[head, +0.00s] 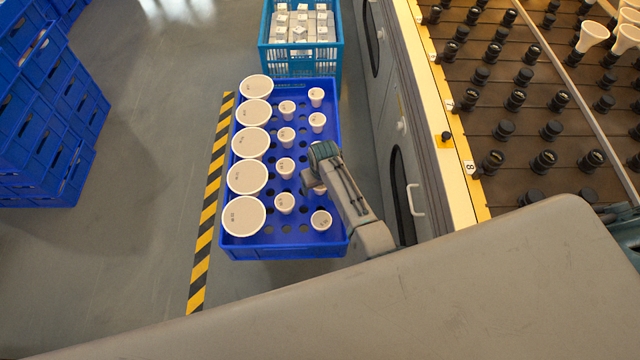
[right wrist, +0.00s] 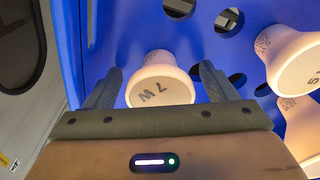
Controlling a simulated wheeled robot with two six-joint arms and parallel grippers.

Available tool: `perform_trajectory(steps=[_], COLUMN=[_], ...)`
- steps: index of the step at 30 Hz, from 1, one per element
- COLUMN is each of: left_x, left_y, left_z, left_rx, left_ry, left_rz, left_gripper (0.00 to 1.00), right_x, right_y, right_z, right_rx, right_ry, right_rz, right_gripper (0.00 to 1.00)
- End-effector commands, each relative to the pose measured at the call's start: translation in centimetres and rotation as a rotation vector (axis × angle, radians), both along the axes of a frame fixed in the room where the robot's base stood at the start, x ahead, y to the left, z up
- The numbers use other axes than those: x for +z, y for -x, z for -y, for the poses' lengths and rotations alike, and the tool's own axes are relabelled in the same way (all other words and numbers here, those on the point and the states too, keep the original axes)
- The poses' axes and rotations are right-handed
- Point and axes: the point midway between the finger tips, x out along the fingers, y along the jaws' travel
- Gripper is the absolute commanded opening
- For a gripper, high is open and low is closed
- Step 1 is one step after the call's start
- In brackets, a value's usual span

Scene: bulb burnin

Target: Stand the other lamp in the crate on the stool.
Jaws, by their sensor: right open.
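The blue crate (head: 285,252) holds white lamps standing in three columns: large ones on the left (head: 248,177), small ones in the middle and on the right. My right gripper (right wrist: 161,72) is open, with its fingers on either side of a small lamp marked 7W (right wrist: 160,85) in the right wrist view. I cannot tell whether they touch it. In the head view my right gripper (head: 321,178) is over the right column and partly hides a lamp there. A small lamp (head: 321,220) stands nearer in that column. I cannot make out a stool. My left gripper is not in view.
A light blue crate (head: 263,55) with small white boxes stands behind. A rack (head: 520,130) of black sockets, a few holding lamps, is on the right behind a yellow edge. Blue crates (head: 45,110) are stacked at left. Floor beyond the striped tape (head: 205,225) is clear.

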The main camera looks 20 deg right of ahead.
Motion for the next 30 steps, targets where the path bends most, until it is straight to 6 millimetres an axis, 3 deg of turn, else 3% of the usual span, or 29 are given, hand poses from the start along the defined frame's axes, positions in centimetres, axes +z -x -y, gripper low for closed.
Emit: perform_trajectory(steps=[6,10,19,24,30], left_x=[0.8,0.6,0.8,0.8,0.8], left_y=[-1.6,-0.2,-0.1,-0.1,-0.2], left_z=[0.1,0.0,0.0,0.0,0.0], left_rx=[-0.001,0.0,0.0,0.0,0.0], left_ry=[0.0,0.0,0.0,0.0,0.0], left_rz=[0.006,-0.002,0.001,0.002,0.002], left_gripper=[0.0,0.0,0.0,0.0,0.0], right_x=[0.0,3.0,8.8,10.4,10.8], right_y=[0.0,0.3,1.0,1.2,1.3], right_z=[0.0,0.0,0.1,0.2,0.2], right_rx=[0.0,0.0,-0.001,0.0,0.0], right_ry=[0.0,0.0,0.0,0.0,0.0], right_rz=[0.0,0.004,0.003,0.001,0.0], right_gripper=[0.79,0.79,0.79,0.79,0.79])
